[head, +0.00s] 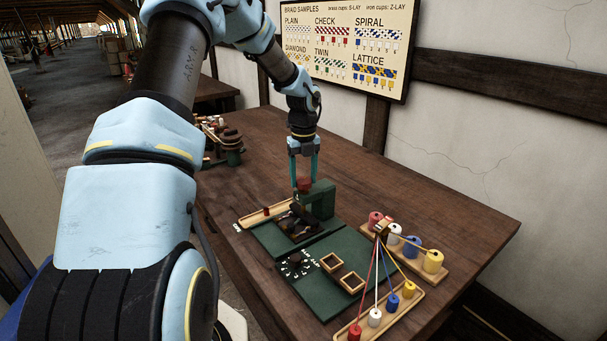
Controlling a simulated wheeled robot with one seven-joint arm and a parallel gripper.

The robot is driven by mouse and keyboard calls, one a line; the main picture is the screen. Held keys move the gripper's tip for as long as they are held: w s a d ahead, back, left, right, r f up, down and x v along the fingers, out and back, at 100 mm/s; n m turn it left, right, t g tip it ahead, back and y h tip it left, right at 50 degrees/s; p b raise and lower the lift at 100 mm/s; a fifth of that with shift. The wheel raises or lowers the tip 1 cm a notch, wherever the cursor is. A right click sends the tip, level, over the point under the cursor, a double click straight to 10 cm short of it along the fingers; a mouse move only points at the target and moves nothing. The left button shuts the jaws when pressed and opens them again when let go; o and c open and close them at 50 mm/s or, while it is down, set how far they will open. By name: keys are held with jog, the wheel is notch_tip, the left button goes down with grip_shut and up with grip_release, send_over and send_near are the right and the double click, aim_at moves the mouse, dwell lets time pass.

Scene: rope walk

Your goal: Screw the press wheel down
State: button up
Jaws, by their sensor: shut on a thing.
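The press (322,198) is a dark green block frame on the green base plate, near the middle of the wooden table. The press wheel (304,185) shows as a small dark red piece at the top of the press. My gripper (304,180) points straight down from above, with its two teal fingers shut on the press wheel. Below the wheel is a dark, bulky part (298,220) on the plate; its details are too small to tell.
A wooden tray (262,216) with a red piece lies left of the press. Coloured spools (432,261) with taut strands stand at right. The table's right end (470,215) is clear.

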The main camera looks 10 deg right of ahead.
aim_at(303, 180)
dwell(0.5)
jog(key=o, duration=1.4)
jog(key=shift+c, duration=0.2)
notch_tip(303, 180, up, 11)
jog(key=b, duration=0.3)
jog(key=shift+f, duration=0.1)
jog(key=s+a+f+n, duration=0.2)
jog(key=s+a+n, duration=0.8)
jog(key=n, duration=0.6)
jog(key=s+a+f+n+t, duration=0.1)
jog(key=s+a+f+n, duration=0.1)
jog(key=s+a+n, duration=0.8)
jog(key=s+n, duration=0.2)
jog(key=n, duration=0.5)
jog(key=shift+a+f+t, duration=0.3)
jog(key=shift+f, duration=0.05)
